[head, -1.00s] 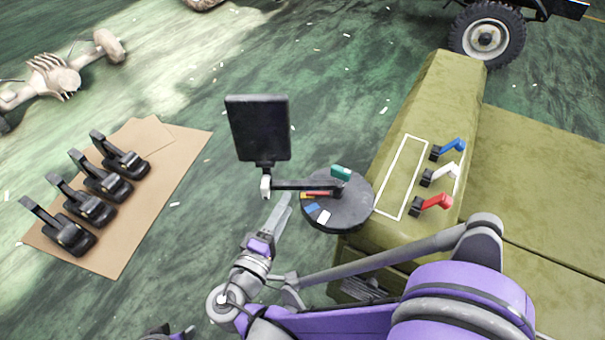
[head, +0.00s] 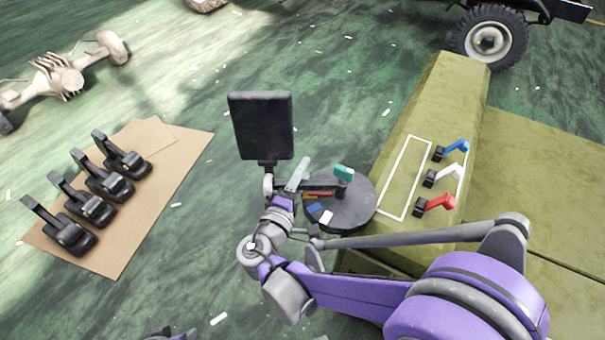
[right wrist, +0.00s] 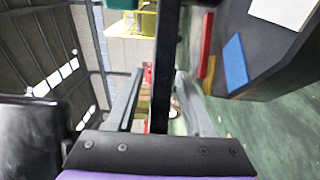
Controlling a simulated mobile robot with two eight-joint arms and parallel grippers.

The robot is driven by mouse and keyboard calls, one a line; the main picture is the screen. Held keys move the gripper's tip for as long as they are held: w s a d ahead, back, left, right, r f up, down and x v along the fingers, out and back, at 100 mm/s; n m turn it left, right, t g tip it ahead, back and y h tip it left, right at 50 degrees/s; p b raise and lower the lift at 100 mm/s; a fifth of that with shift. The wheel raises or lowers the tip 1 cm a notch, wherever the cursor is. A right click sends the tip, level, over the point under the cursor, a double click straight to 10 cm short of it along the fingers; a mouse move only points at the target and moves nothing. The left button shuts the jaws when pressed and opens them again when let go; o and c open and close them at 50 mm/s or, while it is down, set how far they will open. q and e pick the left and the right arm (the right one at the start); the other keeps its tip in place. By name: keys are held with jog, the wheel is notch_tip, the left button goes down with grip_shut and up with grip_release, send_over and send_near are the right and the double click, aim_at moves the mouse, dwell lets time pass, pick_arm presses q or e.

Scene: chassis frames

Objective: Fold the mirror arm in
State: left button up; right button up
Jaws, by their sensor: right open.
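The mirror (head: 261,125) is a black upright rectangle in the head view. A dark arm (head: 318,184) joins its foot to a round dark disc (head: 352,212) at the corner of the olive body. The arm sticks out to the left, with a teal piece (head: 343,172) at its disc end. My right gripper (head: 299,172) is open at the arm, close to the mirror end. In the right wrist view the black mirror arm (right wrist: 167,60) runs between the two spread fingers (right wrist: 160,100). Contact with the fingers cannot be told.
Blue, white and red levers (head: 442,178) stand on the olive body (head: 450,95), beside a white outlined box. Small coloured plates (head: 315,208) lie on the disc. Several black pedal-like parts (head: 105,180) rest on cardboard (head: 165,185) at left.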

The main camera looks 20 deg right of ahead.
grip_shut()
dwell(1.4)
